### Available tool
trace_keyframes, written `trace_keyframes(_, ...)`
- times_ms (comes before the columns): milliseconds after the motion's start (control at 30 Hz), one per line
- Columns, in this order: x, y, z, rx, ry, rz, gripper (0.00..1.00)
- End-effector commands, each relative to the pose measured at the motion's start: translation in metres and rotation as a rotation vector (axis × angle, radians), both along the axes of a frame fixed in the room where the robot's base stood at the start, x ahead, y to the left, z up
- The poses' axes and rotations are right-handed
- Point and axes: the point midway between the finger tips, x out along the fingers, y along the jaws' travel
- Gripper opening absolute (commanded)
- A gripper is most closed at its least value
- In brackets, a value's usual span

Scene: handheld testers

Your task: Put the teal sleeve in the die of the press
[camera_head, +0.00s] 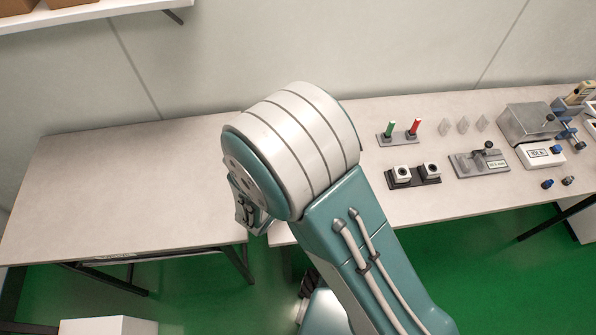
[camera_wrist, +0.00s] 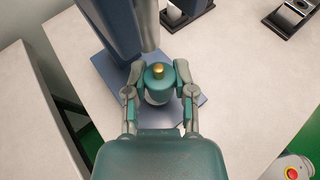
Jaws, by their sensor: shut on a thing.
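In the wrist view, my gripper (camera_wrist: 160,78) is shut on the teal sleeve (camera_wrist: 150,82), whose round teal top shows between the fingers. A brass-coloured knob or pin (camera_wrist: 157,69) stands in the middle of that top, and a pale part shows below it. The press has a blue-grey base (camera_wrist: 105,72) under and around the held piece, with a tall column (camera_wrist: 108,22) and a grey cylinder just beyond the fingers. I cannot tell whether the sleeve touches the die, which is hidden. In the head view, my arm covers the press, and only a small part of my gripper shows.
In the head view, a peg stand (camera_head: 400,139) with green and red pegs, a black block with two white sockets (camera_head: 413,176), a grey lever plate (camera_head: 480,163) and an IDLE box (camera_head: 540,156) stand right of my arm. The left table (camera_head: 130,190) is clear.

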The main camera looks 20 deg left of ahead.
Motion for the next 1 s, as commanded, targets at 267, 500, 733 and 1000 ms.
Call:
trace_keyframes(267, 0.015, 0.005, -0.026, -0.002, 0.001, -0.001, 0.04)
trace_keyframes(500, 0.014, 0.006, -0.049, 0.000, 0.000, 0.001, 0.04)
trace_keyframes(733, 0.014, 0.006, -0.049, 0.001, 0.000, 0.001, 0.04)
trace_keyframes(1000, 0.014, 0.006, -0.050, 0.001, 0.000, 0.000, 0.68)
